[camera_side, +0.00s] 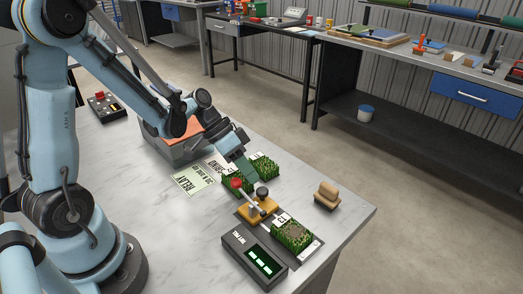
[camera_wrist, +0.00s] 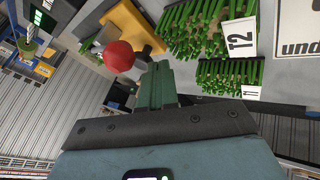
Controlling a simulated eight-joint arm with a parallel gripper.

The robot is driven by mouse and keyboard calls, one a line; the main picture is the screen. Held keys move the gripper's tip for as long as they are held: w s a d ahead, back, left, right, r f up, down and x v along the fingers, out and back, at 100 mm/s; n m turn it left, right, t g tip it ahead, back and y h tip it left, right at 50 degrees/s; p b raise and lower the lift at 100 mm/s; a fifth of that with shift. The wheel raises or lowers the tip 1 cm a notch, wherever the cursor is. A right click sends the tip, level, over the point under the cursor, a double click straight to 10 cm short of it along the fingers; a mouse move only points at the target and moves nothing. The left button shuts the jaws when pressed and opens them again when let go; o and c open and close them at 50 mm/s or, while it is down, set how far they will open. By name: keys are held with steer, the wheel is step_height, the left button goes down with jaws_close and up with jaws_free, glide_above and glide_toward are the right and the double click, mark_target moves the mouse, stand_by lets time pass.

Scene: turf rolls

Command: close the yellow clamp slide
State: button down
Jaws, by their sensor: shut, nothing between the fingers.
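The yellow clamp slide (camera_side: 258,210) sits on the table beside a turf piece, with a red ball knob (camera_side: 237,184) on a metal lever and a dark knob (camera_side: 262,192). In the wrist view the yellow part (camera_wrist: 92,38) is at the upper left, with the red knob (camera_wrist: 119,56) in front of it. My gripper (camera_side: 249,176) is shut and empty just behind the clamp, among the turf pieces. In the wrist view its green fingers (camera_wrist: 158,82) are together, their tips close to the dark knob; I cannot tell whether they touch it.
Turf pieces (camera_side: 264,165) stand behind the clamp, and another (camera_side: 293,235) lies at its right front. A black display box (camera_side: 242,246) is in front. Brown blocks (camera_side: 328,192) stand near the right edge.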

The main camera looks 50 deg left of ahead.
mark_target(264, 191)
steer(key=shift+w+d+f, duration=0.15)
steer(key=shift+d+f, duration=0.15)
steer(key=shift+f, duration=0.1)
steer(key=shift+d, duration=2.35)
steer(key=s+a+r+n+t+y, duration=0.2)
steer(key=s+a+r+y, duration=0.1)
steer(key=r, duration=0.2)
steer(key=s+a+r+n+t+y, duration=0.2)
steer(key=s+r+y, duration=0.1)
steer(key=r, duration=0.2)
steer(key=shift+s+a+r+y, duration=0.2)
steer(key=shift+a+r+y, duration=0.15)
steer(key=shift+a+y, duration=0.05)
